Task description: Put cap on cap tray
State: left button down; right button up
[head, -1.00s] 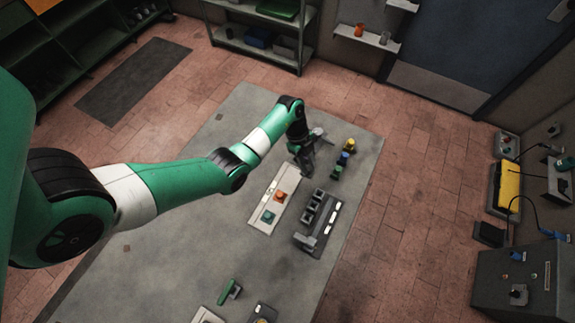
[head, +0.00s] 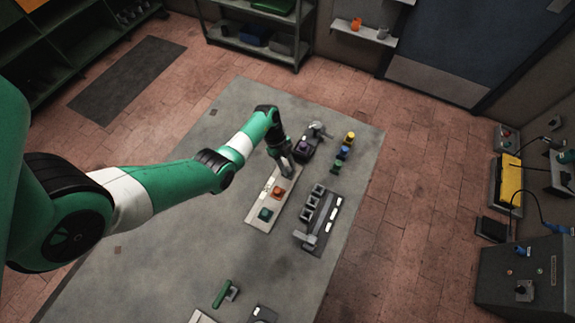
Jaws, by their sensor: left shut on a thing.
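I take this to be the cap tray. My left gripper (head: 290,171) points down at the tray's far end, just beyond the orange piece. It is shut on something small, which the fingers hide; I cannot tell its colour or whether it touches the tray. My right gripper is out of view.
A dark press-like device (head: 306,147) stands just behind the gripper. Yellow, blue and green pieces (head: 344,153) stand to its right. A dark slotted rack (head: 326,222) lies right of the tray. A green-handled device (head: 222,295) is near the front. The table's left side is clear.

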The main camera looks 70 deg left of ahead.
pick_arm(q)
jog(key=shift+f, duration=0.15)
jog(key=c, duration=0.6)
grip_release()
jog(key=shift+a+r, duration=0.1)
jog(key=shift+r, duration=0.35)
jog(key=p+v, duration=0.4)
jog(key=v, duration=0.7)
jog(key=shift+s+a+r+p, duration=0.1)
jog(key=shift+r+p, duration=0.15)
jog(key=shift+p, duration=0.1)
